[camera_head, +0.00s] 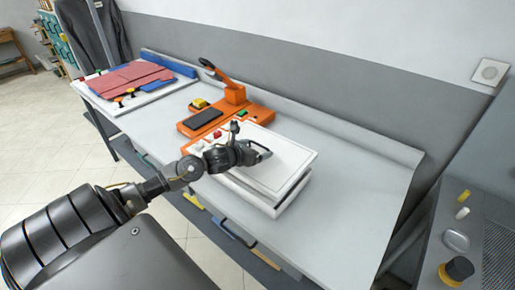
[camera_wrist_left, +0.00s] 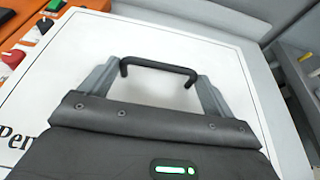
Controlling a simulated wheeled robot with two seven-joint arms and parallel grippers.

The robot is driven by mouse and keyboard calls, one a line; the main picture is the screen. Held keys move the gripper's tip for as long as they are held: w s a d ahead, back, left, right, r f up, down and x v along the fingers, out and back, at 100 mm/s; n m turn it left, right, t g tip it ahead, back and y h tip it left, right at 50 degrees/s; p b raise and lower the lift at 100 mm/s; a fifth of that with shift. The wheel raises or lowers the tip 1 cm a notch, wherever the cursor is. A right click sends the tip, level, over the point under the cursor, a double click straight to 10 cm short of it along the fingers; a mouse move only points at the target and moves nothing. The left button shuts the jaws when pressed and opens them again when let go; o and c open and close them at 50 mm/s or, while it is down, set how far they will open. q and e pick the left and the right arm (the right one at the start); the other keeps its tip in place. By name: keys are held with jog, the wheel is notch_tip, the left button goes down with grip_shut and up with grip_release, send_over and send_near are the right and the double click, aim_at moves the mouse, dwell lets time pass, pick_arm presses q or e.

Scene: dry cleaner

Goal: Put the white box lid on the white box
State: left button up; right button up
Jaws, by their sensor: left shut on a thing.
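The white box lid (camera_head: 290,160) is a flat white panel with a black handle (camera_wrist_left: 158,65), at the middle of the table in the head view. My left gripper (camera_head: 264,153) is over the lid and shut on its handle; it also shows in the left wrist view (camera_wrist_left: 160,78). The white box (camera_head: 262,203) is directly under the lid. A dark line shows between lid and box along the front right, and the lid looks slightly skewed to the box. Whether the lid touches the box I cannot tell. The box's inside is hidden. My right gripper is not in view.
An orange machine (camera_head: 260,112) with a lever stands close behind and left of the box. Folded red cloth (camera_head: 122,77) lies on a white board at the table's far left. The grey table (camera_head: 352,190) is clear to the right. A control panel (camera_head: 470,235) stands at the right.

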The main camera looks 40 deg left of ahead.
pick_arm(q)
jog(key=shift+w+d+f+b, duration=0.15)
jog(key=shift+f+b, duration=0.3)
jog(key=shift+f, duration=0.8)
notch_tip(320, 180, down, 3)
jog(key=b, duration=0.2)
jog(key=shift+r+b, duration=0.15)
jog(key=shift+b, duration=0.25)
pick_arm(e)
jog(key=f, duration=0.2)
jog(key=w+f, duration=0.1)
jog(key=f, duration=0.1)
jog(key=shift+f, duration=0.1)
pick_arm(q)
jog(key=shift+b, duration=0.5)
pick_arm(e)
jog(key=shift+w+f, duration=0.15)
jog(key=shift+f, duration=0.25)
pick_arm(q)
jog(key=shift+f+b, duration=1.15)
jog(key=shift+b, duration=0.3)
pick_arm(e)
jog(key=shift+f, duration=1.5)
